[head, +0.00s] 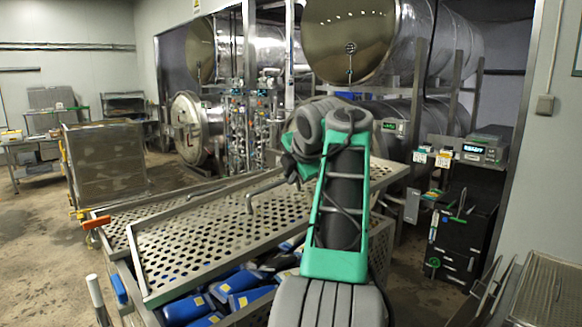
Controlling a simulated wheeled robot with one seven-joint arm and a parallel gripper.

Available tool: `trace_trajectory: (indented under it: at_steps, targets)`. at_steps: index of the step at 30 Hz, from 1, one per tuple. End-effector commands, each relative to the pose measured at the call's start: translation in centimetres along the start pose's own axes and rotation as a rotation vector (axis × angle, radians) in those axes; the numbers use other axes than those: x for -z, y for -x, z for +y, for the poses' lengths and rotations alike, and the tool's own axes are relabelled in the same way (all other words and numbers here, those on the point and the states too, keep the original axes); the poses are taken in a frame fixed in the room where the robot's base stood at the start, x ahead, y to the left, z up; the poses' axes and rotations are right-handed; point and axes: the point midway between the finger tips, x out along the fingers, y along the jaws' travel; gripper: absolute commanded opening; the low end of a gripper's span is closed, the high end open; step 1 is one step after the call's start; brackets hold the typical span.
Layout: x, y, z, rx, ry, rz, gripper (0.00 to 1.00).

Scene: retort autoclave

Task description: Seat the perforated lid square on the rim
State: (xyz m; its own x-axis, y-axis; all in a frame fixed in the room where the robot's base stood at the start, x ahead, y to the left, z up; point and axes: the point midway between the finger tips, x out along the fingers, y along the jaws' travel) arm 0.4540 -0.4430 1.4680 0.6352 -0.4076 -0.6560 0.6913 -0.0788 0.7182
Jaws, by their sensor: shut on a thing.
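The perforated lid (200,245) is a grey metal sheet with round holes and a raised edge. It lies skewed over the crate (378,238), with its near edge askew to the crate's sides. A gap at the front shows blue and dark pouches (245,280) inside. A bent bar handle (249,200) stands up from the lid. My gripper (291,168) is at the far end of this handle, shut on it as far as I can see. My arm hides its fingertips and part of the lid's right side. Whether the lid touches the rim all round cannot be told.
Another perforated surface (112,228) shows behind the lid's left side. An orange grip (96,222) and a blue grip (119,289) are at the left. A metal cart (105,165) stands back left. A black cabinet (465,240) and a mesh tray (550,290) are at right.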

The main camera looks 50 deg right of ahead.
Motion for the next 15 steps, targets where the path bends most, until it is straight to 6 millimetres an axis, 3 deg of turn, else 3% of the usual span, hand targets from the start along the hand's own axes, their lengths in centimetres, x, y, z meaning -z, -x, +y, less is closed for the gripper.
trace_trajectory:
  at_steps: [15]
  targets:
    - [0.9, -2.5, -2.8, -0.008, 0.002, -0.007, 0.0]
